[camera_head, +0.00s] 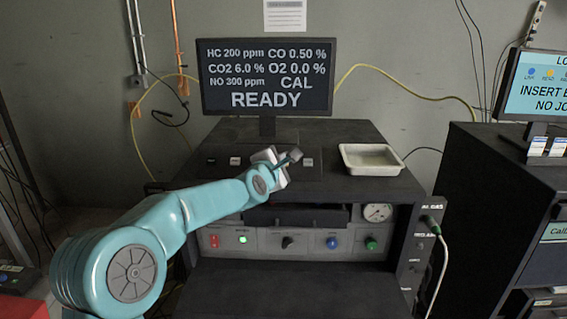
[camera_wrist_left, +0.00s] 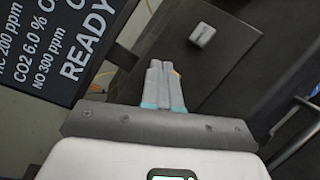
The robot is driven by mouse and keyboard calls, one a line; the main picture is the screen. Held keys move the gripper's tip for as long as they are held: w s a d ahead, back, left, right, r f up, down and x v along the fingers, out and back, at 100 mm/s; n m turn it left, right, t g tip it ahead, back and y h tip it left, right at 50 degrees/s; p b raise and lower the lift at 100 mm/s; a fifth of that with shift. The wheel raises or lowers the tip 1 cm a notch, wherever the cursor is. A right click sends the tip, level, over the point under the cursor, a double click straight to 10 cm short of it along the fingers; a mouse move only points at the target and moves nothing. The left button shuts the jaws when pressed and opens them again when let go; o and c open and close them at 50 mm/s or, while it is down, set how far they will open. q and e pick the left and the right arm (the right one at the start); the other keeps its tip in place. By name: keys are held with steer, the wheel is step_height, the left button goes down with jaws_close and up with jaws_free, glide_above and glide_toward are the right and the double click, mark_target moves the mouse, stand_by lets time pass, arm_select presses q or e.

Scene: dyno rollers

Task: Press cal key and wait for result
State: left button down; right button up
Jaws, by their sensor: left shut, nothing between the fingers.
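A dark monitor (camera_head: 266,77) reads HC 200 ppm, CO 0.50 %, CO2 6.0 %, O2 0.0 %, NO 300 ppm, CAL, READY. Part of this screen also shows in the left wrist view (camera_wrist_left: 50,45). Small keys sit on the console top: a dark one (camera_head: 211,161), a light one (camera_head: 235,161) and a grey one (camera_head: 308,162). Their labels are too small to read. My left gripper (camera_head: 294,156) is shut and empty over the key row, left of the grey key. In the wrist view the closed fingertips (camera_wrist_left: 162,66) hide what lies beneath; a pale key (camera_wrist_left: 202,34) stands apart from them.
A white tray (camera_head: 371,160) stands on the console's right side. The console front has a red switch (camera_head: 214,241), a green lamp (camera_head: 243,240), knobs and a gauge (camera_head: 378,212). Another cabinet with a screen (camera_head: 540,85) stands at the right.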

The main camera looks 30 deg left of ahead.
arm_select(q)
steer(key=shift+w+a+f+b, duration=0.1)
steer(key=shift+w+f+b, duration=0.1)
steer(key=shift+f+b, duration=0.2)
steer(key=shift+r, duration=0.15)
stand_by(0.5)
steer(key=shift+s+r+p, duration=0.2)
steer(key=shift+r+p, duration=0.15)
steer(key=shift+s+d+r, duration=0.2)
steer(key=shift+s+d, duration=0.05)
steer(key=shift+r, duration=0.25)
steer(key=s+r+p, duration=0.1)
steer(key=d+r+p, duration=0.1)
steer(key=s+r+p, duration=0.1)
steer(key=shift+s+d+r, duration=0.15)
steer(key=shift+s+d, duration=0.2)
